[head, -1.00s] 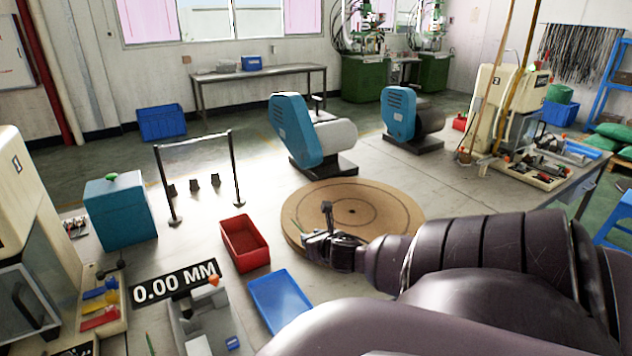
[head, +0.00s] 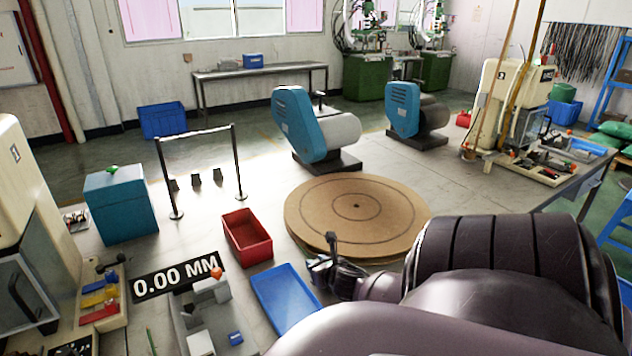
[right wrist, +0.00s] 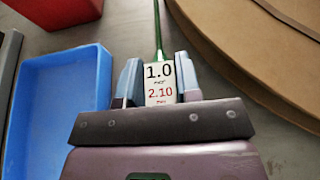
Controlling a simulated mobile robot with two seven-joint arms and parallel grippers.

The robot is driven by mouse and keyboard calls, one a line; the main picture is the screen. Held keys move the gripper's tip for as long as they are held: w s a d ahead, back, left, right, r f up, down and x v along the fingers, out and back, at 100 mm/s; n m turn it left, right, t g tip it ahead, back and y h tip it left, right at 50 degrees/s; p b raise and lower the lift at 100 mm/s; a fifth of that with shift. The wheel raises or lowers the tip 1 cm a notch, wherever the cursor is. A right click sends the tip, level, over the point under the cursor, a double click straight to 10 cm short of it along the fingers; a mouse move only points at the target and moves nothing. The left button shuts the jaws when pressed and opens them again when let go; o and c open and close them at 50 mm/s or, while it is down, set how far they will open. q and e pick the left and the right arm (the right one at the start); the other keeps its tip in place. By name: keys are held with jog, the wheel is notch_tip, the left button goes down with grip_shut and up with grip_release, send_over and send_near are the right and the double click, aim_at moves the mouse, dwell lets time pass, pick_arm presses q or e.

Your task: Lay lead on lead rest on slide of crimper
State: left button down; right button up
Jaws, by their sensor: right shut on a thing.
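My right gripper (head: 320,266) is low over the table, between the blue tray and the round brown board. In the right wrist view its two fingers (right wrist: 158,82) are closed around a lead with a white tag (right wrist: 159,84) reading 1.0 and 2.10. The green lead (right wrist: 158,30) runs straight away from the tag. In the head view the lead is too small to make out. Cream machines stand at the left (head: 32,200) and right (head: 512,95); I cannot tell which is the crimper, and no lead rest can be made out. My left gripper is out of view.
The blue tray (head: 262,295) and red tray (head: 228,225) lie left of my right gripper. The round board (head: 375,200) is beyond it. A grey fixture (head: 188,318) and 0.00 MM sign (head: 178,277) stand further left. My right arm covers the lower right.

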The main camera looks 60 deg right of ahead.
jog(key=shift+r, duration=0.1)
jog(key=o, duration=0.9)
